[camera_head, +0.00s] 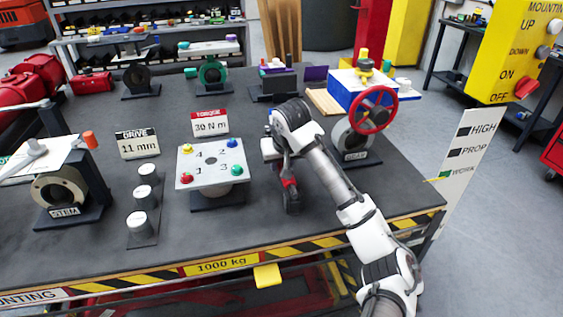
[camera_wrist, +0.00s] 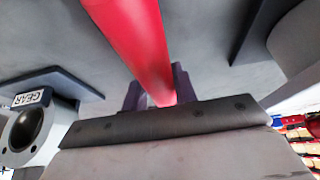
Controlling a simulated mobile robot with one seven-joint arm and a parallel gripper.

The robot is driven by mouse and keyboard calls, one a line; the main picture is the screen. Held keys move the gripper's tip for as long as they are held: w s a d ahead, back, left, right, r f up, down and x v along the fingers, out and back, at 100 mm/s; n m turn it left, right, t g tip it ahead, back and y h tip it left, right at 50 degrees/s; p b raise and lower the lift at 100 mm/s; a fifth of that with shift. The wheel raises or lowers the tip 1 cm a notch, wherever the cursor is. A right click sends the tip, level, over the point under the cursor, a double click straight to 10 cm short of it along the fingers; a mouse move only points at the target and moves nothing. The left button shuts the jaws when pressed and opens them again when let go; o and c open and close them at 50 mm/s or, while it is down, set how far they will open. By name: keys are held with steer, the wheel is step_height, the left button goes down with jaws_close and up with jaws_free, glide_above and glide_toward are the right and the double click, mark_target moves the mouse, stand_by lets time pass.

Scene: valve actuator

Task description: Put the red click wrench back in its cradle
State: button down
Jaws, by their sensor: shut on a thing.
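My gripper (camera_head: 289,180) points down over the right-middle of the dark workbench, to the right of the numbered plate. In the wrist view, its two dark fingers (camera_wrist: 158,93) are shut on the red wrench (camera_wrist: 138,40), a smooth red bar running from between the fingers to the upper edge. In the head view only a small red part of it (camera_head: 290,184) shows. A dark block-like shape (camera_head: 292,203) is just below that red part; I cannot tell whether it is the cradle or whether the wrench touches it. The wrench's far end is hidden.
The numbered plate (camera_head: 210,168) with coloured knobs stands left of my gripper, by the TORQUE 30 N m sign (camera_head: 210,123). A red handwheel valve (camera_head: 373,110) stands behind right. Several grey sockets (camera_head: 140,222) stand front left. The GEAR fixture (camera_wrist: 30,122) is close in the wrist view.

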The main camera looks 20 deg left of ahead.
steer(key=shift+f, duration=0.5)
steer(key=c, duration=1.1)
jaws_free()
steer(key=shift+c, duration=0.2)
steer(key=shift+o, duration=0.5)
steer(key=shift+f, duration=0.1)
steer(key=b+v, duration=0.2)
steer(key=v, duration=1.2)
steer(key=shift+a, duration=0.15)
